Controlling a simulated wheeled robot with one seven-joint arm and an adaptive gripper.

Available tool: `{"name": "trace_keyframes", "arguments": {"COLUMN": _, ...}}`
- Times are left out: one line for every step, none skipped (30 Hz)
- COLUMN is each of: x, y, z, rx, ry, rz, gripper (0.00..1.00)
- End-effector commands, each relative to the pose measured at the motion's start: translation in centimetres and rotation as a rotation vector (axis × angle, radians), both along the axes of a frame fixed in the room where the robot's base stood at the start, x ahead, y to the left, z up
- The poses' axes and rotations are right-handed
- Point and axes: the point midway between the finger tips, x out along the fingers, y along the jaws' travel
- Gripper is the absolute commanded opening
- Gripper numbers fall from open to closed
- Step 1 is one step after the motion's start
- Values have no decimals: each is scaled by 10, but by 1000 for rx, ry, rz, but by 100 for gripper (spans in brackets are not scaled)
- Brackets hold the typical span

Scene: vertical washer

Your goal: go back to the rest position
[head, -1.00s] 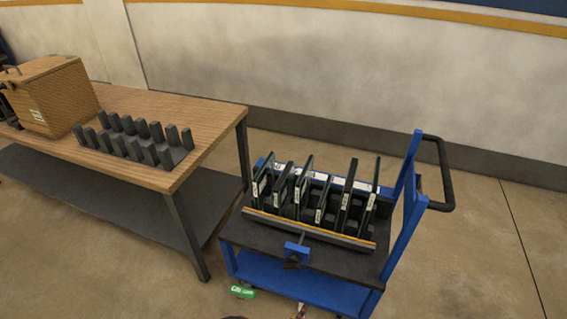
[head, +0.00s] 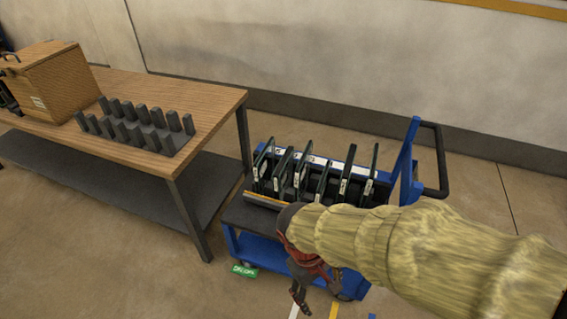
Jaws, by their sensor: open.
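My gripper (head: 322,296) hangs at the lower middle of the head view, in front of the blue cart (head: 258,250), its fingers apart and pointing down. Nothing shows between the fingers. My arm, in a yellowish sleeve, reaches in from the right edge and hides the front right of the cart. I cannot tell from this one view whether the gripper touches the cart.
A rack with several upright dark panels (head: 321,184) stands on the cart. A wooden table (head: 215,100) at left bears a grey slotted rack (head: 140,135) and a wooden box (head: 55,90). A green block (head: 244,270) is low by the cart. Open floor lies at lower left.

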Motion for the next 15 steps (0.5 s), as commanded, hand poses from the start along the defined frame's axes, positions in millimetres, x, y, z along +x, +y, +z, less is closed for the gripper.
{"name": "trace_keyframes", "arguments": {"x": 1, "y": -4, "z": 26, "rx": 65, "ry": -51, "rz": -51, "gripper": 70}}
{"name": "trace_keyframes", "arguments": {"x": 0, "y": -7, "z": 38, "rx": 101, "ry": -77, "rz": -77, "gripper": 70}}
{"name": "trace_keyframes", "arguments": {"x": 0, "y": -10, "z": 54, "rx": 144, "ry": -116, "rz": -118, "gripper": 70}}
{"name": "trace_keyframes", "arguments": {"x": -1, "y": -12, "z": 66, "rx": 175, "ry": -148, "rz": -151, "gripper": 70}}
{"name": "trace_keyframes", "arguments": {"x": -1, "y": -16, "z": 79, "rx": 205, "ry": -180, "rz": -186, "gripper": 70}}
{"name": "trace_keyframes", "arguments": {"x": -2, "y": -21, "z": 95, "rx": 240, "ry": -225, "rz": -232, "gripper": 70}}
{"name": "trace_keyframes", "arguments": {"x": -3, "y": -25, "z": 107, "rx": 265, "ry": -258, "rz": -265, "gripper": 70}}
{"name": "trace_keyframes", "arguments": {"x": -3, "y": -30, "z": 119, "rx": 287, "ry": -293, "rz": -297, "gripper": 70}}
{"name": "trace_keyframes", "arguments": {"x": -5, "y": -37, "z": 135, "rx": 312, "ry": -338, "rz": -335, "gripper": 70}}
{"name": "trace_keyframes", "arguments": {"x": -6, "y": -43, "z": 147, "rx": 326, "ry": -375, "rz": -360, "gripper": 70}}
{"name": "trace_keyframes", "arguments": {"x": -6, "y": -49, "z": 158, "rx": 337, "ry": -411, "rz": -382, "gripper": 70}}
{"name": "trace_keyframes", "arguments": {"x": -6, "y": -58, "z": 173, "rx": 347, "ry": -460, "rz": -408, "gripper": 70}}
{"name": "trace_keyframes", "arguments": {"x": -6, "y": -65, "z": 184, "rx": 352, "ry": -495, "rz": -426, "gripper": 70}}
{"name": "trace_keyframes", "arguments": {"x": -6, "y": -71, "z": 195, "rx": 358, "ry": -528, "rz": -443, "gripper": 70}}
{"name": "trace_keyframes", "arguments": {"x": -5, "y": -78, "z": 209, "rx": 362, "ry": -569, "rz": -465, "gripper": 70}}
